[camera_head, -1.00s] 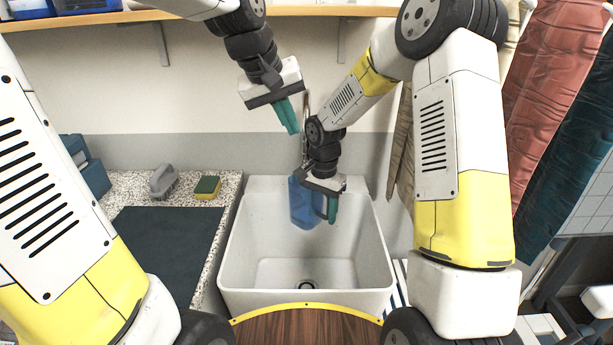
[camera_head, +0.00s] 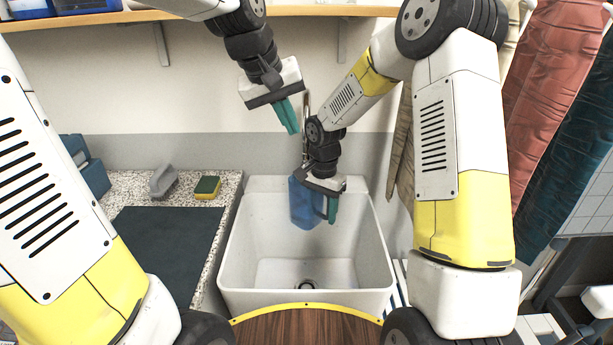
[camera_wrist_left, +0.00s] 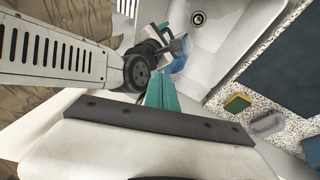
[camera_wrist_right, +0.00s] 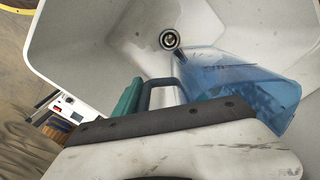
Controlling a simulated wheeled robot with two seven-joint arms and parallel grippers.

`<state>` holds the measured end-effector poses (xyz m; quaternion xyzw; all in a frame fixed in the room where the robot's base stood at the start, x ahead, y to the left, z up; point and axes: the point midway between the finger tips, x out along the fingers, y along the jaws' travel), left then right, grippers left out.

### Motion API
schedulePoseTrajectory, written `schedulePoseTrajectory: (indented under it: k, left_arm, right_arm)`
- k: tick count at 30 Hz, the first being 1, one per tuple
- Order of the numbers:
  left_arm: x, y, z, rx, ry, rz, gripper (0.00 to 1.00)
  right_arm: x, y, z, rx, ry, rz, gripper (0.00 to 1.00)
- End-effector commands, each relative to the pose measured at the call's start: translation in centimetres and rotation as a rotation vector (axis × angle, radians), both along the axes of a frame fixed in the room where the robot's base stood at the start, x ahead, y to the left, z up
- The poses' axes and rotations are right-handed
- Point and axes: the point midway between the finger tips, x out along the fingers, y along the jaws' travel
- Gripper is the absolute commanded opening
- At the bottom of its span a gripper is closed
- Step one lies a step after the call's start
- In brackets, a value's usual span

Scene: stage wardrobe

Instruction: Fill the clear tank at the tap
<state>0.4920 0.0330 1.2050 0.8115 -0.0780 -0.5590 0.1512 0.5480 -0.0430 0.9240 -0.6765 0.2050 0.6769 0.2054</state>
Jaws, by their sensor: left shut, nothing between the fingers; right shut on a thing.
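The clear blue tank (camera_head: 303,204) hangs upright inside the upper back of the white sink (camera_head: 236,262). My right gripper (camera_head: 332,208) is shut on the tank's handle, which shows as a dark loop in the right wrist view (camera_wrist_right: 160,86). In that view the tank (camera_wrist_right: 245,85) is see-through, with darker specks or droplets on its wall; its water level cannot be made out. The tap (camera_head: 306,108) rises at the back wall, partly hidden behind my arms. My left gripper (camera_head: 290,116) is shut and empty beside the tap, above the tank.
A grey brush (camera_head: 163,182) and a yellow-green sponge (camera_head: 207,187) lie on the speckled counter left of the sink, behind a dark mat (camera_head: 165,245). A shelf (camera_head: 300,11) runs above. Garments (camera_head: 550,100) hang at right. The sink's drain (camera_head: 307,285) is clear.

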Motion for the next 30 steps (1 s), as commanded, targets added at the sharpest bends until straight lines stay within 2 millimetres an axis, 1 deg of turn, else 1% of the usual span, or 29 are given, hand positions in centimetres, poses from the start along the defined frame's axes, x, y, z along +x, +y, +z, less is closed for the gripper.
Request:
schedulePoseTrajectory:
  k: [2, 12, 16, 22, 25, 27, 29, 30]
  left_arm:
    - [0.0, 0.0, 0.0, 0.000, 0.000, 0.000, 0.00]
    - [0.0, 0.0, 0.0, 0.000, 0.000, 0.000, 0.00]
    - [0.0, 0.0, 0.0, 0.000, 0.000, 0.000, 0.00]
    - [0.0, 0.0, 0.0, 0.000, 0.000, 0.000, 0.00]
    - [0.2, -0.1, 0.1, 0.002, -0.003, -0.002, 0.20]
    - [1.0, -0.6, 0.5, 0.008, -0.015, -0.007, 0.32]
    - [2.3, -1.3, 1.2, 0.019, -0.035, -0.015, 0.32]
    - [3.4, -2.0, 1.9, 0.030, -0.054, -0.023, 0.32]
  right_arm:
    - [-0.4, -0.4, 0.1, -0.001, -0.001, -0.001, 0.00]
    - [-5.2, -4.9, 0.1, -0.001, -0.001, -0.001, 0.00]
    - [-5.9, -5.6, 0.0, 0.000, -0.001, -0.001, 0.00]
    - [-5.9, -5.6, 0.0, 0.000, -0.001, 0.000, 0.00]
    - [-5.9, -5.6, 0.0, 0.000, 0.000, 0.000, 0.00]
    - [-5.9, -5.6, 0.0, 0.000, 0.000, 0.000, 0.00]
    - [-5.9, -5.6, 0.0, 0.000, 0.000, 0.000, 0.00]
    - [-5.9, -5.5, 0.0, 0.000, 0.000, 0.000, 0.00]
